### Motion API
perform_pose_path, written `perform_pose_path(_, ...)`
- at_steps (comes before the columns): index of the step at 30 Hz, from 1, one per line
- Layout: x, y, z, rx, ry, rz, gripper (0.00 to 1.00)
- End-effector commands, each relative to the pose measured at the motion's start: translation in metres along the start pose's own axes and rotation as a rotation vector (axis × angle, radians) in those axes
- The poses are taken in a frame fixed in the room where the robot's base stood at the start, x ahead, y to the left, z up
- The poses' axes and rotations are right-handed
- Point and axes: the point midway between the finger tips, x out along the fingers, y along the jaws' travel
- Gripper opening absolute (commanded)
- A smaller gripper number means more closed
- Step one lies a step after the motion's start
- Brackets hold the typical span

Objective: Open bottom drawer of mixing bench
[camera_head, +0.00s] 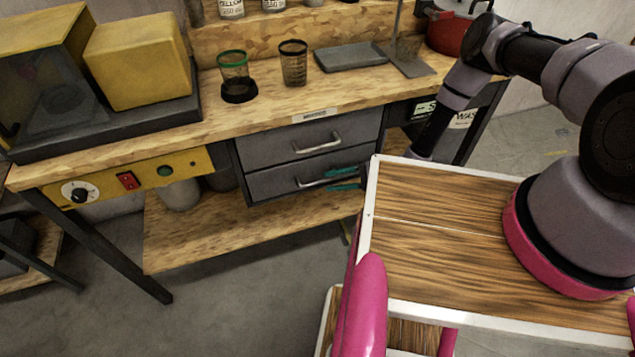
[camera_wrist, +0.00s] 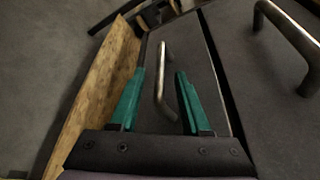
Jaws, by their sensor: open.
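The mixing bench (camera_head: 225,125) has a wooden top and two grey drawers under it. The bottom drawer (camera_head: 275,183) is shut, flush below the top drawer (camera_head: 285,143). Its metal bar handle (camera_head: 318,184) also shows in the wrist view (camera_wrist: 160,75). My gripper (camera_head: 345,179) has green fingers and is at the right part of the bottom drawer. In the wrist view my gripper (camera_wrist: 157,82) is open, with the bottom handle between the two fingers and no clear contact. The top drawer's handle (camera_wrist: 290,40) is to the right there.
A lower wooden shelf (camera_head: 220,228) runs beneath the drawers. My wood-topped base stands close in front on the right. Two cups (camera_head: 293,62), a grey tray (camera_head: 350,56) and a red pot (camera_head: 452,32) stand on the bench. Floor (camera_head: 240,300) at front left is clear.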

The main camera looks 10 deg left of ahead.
Motion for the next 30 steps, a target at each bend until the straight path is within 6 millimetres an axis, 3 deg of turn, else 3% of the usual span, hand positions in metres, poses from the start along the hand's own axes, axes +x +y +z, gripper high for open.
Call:
perform_pose_path(3, 0.022, 0.001, 0.001, 0.0, -0.002, 0.001, 0.47)
perform_pose_path(9, 0.043, 0.0, 0.0, 0.0, 0.0, 0.001, 0.47)
perform_pose_path(20, 0.048, 0.0, 0.0, 0.001, 0.0, 0.0, 0.47)
perform_pose_path(21, 0.048, 0.0, 0.0, 0.001, 0.0, 0.0, 0.32)
perform_pose_path(24, 0.048, 0.0, 0.0, 0.001, 0.0, 0.0, 0.0)
perform_pose_path(30, 0.047, 0.0, 0.0, 0.001, 0.0, 0.0, 0.0)
